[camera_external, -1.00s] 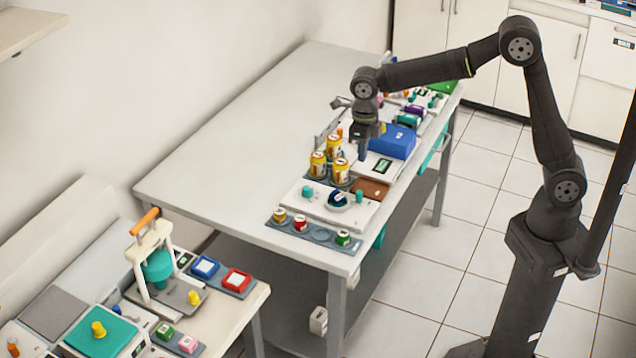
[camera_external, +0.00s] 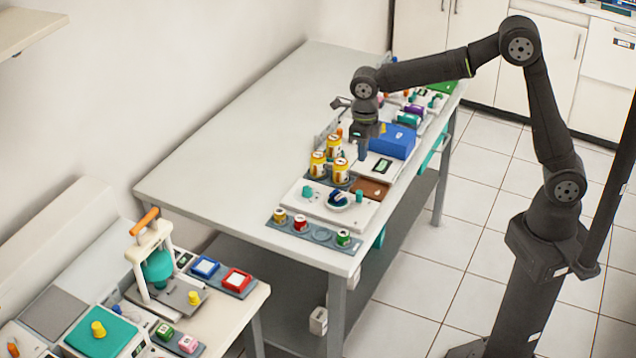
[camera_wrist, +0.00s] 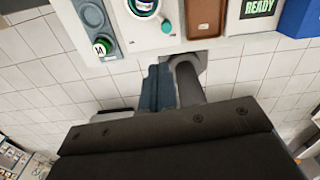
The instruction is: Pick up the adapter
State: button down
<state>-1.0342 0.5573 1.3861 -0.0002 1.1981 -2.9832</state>
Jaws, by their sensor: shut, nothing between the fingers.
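My gripper (camera_external: 362,152) hangs over the far, right-hand part of the long grey table, behind the yellow cans and left of the blue box. It is shut and holds nothing. In the wrist view its fingers (camera_wrist: 173,84) point up toward the edge of the equipment. I cannot tell for sure which part is the adapter. A dark blue piece (camera_external: 337,198) sits in a round dish on a white unit (camera_external: 312,207), in front of my gripper and apart from it. The top of the wrist view cuts off that unit (camera_wrist: 121,38).
Several yellow cans (camera_external: 334,147) stand close in front of my gripper. The blue box (camera_external: 394,141) is to its right, with a brown tray (camera_external: 370,190) nearer the camera. Small jars line a grey rack (camera_external: 318,233). The left of the table (camera_external: 240,150) is bare.

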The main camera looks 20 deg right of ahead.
jog(key=c, duration=1)
grip_release()
jog(key=shift+o, duration=0.2)
